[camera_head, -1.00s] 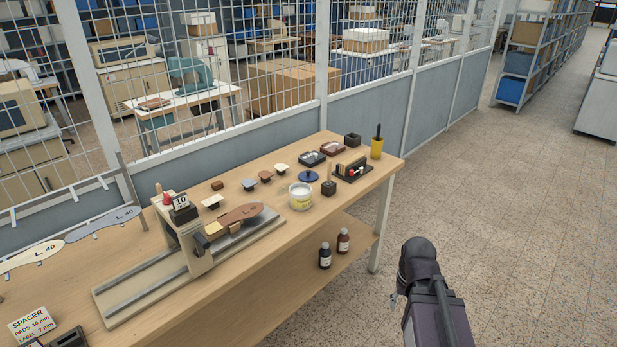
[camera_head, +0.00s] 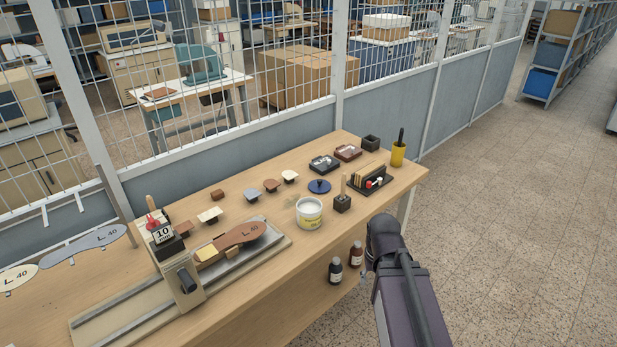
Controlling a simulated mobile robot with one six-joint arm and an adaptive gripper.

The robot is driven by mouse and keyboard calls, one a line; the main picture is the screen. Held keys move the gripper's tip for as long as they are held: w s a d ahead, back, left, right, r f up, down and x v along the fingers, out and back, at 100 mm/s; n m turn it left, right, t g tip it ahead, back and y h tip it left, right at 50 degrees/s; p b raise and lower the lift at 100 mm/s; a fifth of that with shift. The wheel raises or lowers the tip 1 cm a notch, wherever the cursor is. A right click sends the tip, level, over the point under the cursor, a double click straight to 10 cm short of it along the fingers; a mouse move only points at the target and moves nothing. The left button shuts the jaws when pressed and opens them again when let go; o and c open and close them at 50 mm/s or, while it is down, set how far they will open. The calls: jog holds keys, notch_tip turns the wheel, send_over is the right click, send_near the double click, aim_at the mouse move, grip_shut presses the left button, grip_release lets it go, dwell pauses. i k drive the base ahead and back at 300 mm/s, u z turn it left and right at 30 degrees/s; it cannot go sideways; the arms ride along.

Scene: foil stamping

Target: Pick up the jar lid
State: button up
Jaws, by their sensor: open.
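The jar lid (camera_head: 319,186) is a dark blue disc with a small knob on top. It lies flat on the wooden workbench (camera_head: 262,285), just behind the open jar (camera_head: 309,216). Lid and jar look apart. My dark arm comes in at the lower right, beyond the bench's front edge and well away from the lid. I cannot make out my gripper; only arm links show clearly.
A small dark block with an upright handle (camera_head: 342,201) stands right of the jar. A dark tray of tools (camera_head: 370,183) and a yellow cup (camera_head: 398,154) are farther right. Several small stamp-like pieces lie left of the lid. A stamping press (camera_head: 172,262) holds a brown sole. Mesh partition behind.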

aim_at(317, 186)
jog(key=u, duration=0.2)
jog(key=i, duration=1)
